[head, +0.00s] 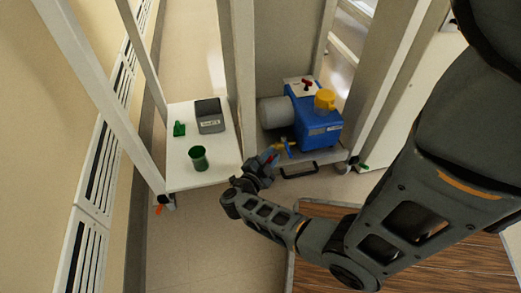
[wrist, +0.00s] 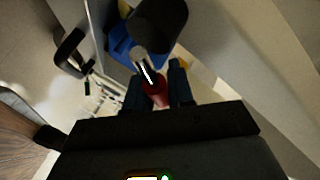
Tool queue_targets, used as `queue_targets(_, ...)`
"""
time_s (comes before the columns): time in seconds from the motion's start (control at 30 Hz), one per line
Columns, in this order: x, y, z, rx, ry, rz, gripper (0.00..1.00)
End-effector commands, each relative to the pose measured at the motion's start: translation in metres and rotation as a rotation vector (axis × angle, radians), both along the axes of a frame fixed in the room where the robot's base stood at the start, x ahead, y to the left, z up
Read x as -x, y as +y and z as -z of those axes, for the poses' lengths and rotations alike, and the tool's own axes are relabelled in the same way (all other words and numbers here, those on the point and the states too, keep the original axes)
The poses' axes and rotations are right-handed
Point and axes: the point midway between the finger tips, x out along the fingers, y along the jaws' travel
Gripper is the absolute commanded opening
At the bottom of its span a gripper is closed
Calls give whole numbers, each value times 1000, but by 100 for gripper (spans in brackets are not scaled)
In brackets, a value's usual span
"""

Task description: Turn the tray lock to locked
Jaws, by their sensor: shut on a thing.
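My gripper (head: 272,157) is low in front of the trolley shelf that carries a blue pump (head: 318,130). In the wrist view my gripper (wrist: 158,88) has its two dark fingers on either side of a red handle (wrist: 156,95) and is shut on it. A grey round part with a white line (wrist: 144,70) sits just beyond the red handle. I take this red handle to be the tray lock; no label on it is readable. A black tray handle (head: 299,172) is to the right of my gripper in the head view, and shows at upper left in the wrist view (wrist: 68,52).
A yellow cap (head: 325,98) and a red lever (head: 306,84) top the pump. The left white shelf (head: 215,178) holds a green cup (head: 199,158), a grey box (head: 209,115) and a small green item (head: 179,129). Bare floor (head: 215,250) lies in front.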

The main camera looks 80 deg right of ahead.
Motion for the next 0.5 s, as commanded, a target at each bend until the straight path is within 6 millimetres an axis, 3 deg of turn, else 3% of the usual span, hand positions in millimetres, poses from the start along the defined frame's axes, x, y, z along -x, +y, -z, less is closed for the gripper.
queue_targets(0.13, 15, 0, 3, -51, -110, 1, 0)
queue_targets(0.5, 20, -2, 26, -165, -390, -1, 0)
